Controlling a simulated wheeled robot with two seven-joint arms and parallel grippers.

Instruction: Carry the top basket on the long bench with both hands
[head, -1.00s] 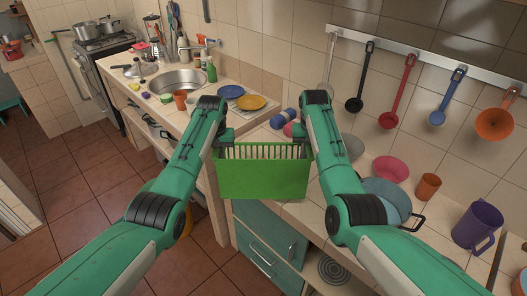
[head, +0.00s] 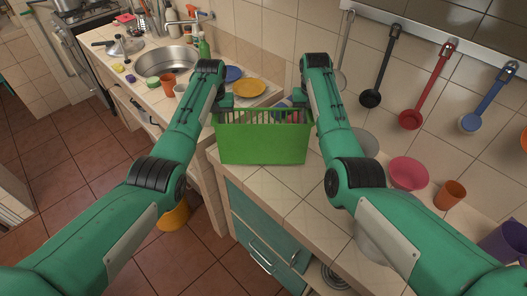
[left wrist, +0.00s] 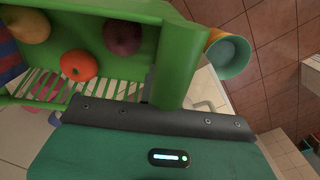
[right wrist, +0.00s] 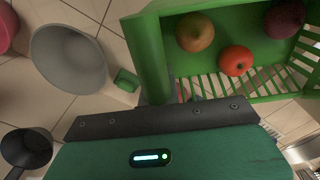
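The green basket (head: 262,142) is level, held between my two arms, in front of the counter corner in the head view. It holds a yellow-brown fruit (right wrist: 195,31), a red fruit (right wrist: 236,60) and a purple one (right wrist: 284,18). My left gripper (head: 220,107) is at the basket's left end and my right gripper (head: 303,102) at its right end. Each wrist view shows the basket's green end bar right at the gripper. The fingertips are mostly hidden, but both grippers move with the basket and appear shut on it. The long bench (head: 285,195) runs below and right.
A pink bowl (head: 408,173), an orange cup (head: 450,194) and a purple mug (head: 507,243) stand along the right counter. Ladles hang on the wall.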

